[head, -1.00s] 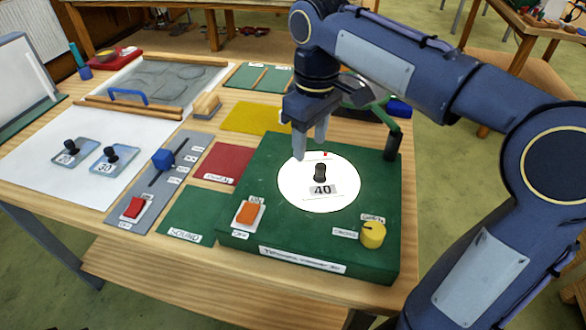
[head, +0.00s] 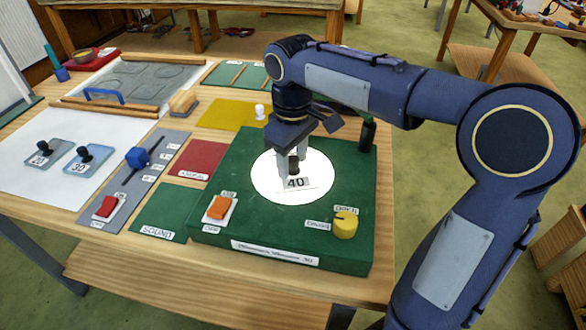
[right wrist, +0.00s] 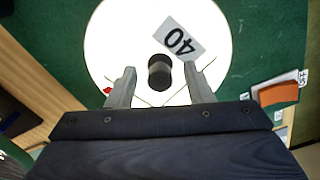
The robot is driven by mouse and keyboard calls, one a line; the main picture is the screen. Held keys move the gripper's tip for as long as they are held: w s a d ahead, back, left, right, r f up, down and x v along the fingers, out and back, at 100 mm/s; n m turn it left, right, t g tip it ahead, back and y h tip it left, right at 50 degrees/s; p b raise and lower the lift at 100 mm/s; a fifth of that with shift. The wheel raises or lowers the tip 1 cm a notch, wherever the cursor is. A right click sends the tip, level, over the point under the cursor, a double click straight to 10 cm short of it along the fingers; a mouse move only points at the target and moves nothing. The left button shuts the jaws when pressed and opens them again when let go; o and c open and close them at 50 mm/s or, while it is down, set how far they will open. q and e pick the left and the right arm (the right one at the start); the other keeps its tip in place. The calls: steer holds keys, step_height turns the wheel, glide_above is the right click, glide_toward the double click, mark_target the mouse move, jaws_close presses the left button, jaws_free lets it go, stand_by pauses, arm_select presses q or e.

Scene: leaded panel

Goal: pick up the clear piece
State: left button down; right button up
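The clear piece (head: 295,184) lies on the lit white disc (head: 262,185) of the green box. It has a dark upright knob and a label reading 40. My right gripper (head: 293,168) is low over it, pointing down, and partly hides the knob. In the right wrist view the knob (right wrist: 159,72) stands between the two separated fingertips (right wrist: 162,78), with a gap on each side. The gripper is open and empty. How far the tips reach down beside the knob is hard to tell. My left gripper is not in view.
On the green box (head: 225,250) are an orange rocker switch (head: 218,208) and a yellow dial (head: 345,224). Two other knobbed clear pieces (head: 40,153) (head: 83,160) lie on the white sheet at left. A blue slider knob (head: 137,157) and red switch (head: 107,206) stand between.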

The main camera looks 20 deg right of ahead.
steer(key=c, duration=0.9)
steer(key=shift+r, duration=0.1)
